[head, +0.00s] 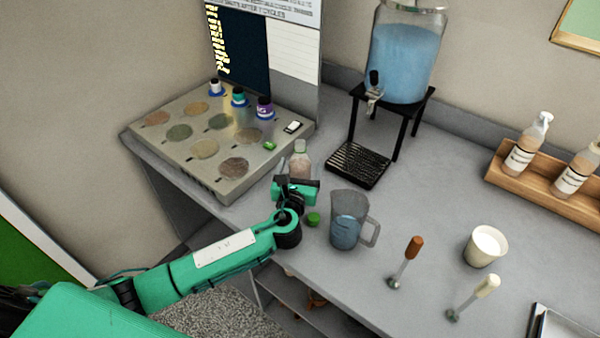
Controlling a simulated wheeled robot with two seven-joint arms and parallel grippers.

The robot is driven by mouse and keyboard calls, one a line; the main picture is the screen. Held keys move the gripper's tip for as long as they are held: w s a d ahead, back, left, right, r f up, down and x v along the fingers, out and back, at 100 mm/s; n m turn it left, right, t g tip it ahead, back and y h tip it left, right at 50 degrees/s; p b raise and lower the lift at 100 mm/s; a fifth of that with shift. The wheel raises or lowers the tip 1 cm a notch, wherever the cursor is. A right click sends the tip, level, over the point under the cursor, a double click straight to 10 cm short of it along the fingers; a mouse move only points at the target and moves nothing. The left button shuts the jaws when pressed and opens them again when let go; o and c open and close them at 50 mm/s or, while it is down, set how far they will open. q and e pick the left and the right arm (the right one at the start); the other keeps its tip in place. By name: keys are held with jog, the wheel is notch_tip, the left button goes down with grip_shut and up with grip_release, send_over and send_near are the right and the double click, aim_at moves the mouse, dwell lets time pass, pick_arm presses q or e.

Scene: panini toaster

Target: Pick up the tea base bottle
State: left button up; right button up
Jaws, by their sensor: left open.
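A small clear bottle (300,162) with brownish-pink contents and a pale green top stands upright on the grey counter, beside the metal board. It may be the tea base bottle; I cannot read a label on it. My left gripper (297,184) is open, just in front of the bottle, and covers its lower part. I cannot tell whether the fingers are around the bottle or touching it. My right gripper is not in view.
A measuring jug (346,232) with blue liquid and a green cap (313,219) stand close right of my left gripper. A dispenser (404,62) stands behind. Two upright tools, a cream cup (485,246) and a wooden rack (530,188) are further right.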

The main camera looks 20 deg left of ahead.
pick_arm(q)
jog(key=shift+w+a, duration=0.1)
jog(key=shift+w, duration=1.05)
jog(key=c, duration=1.2)
jog(key=shift+r, duration=0.1)
jog(key=shift+c, duration=0.2)
notch_tip(320, 180, up, 20)
jog(key=b, duration=0.1)
jog(key=o, duration=0.3)
jog(key=c, duration=0.4)
jog(key=shift+o, duration=0.2)
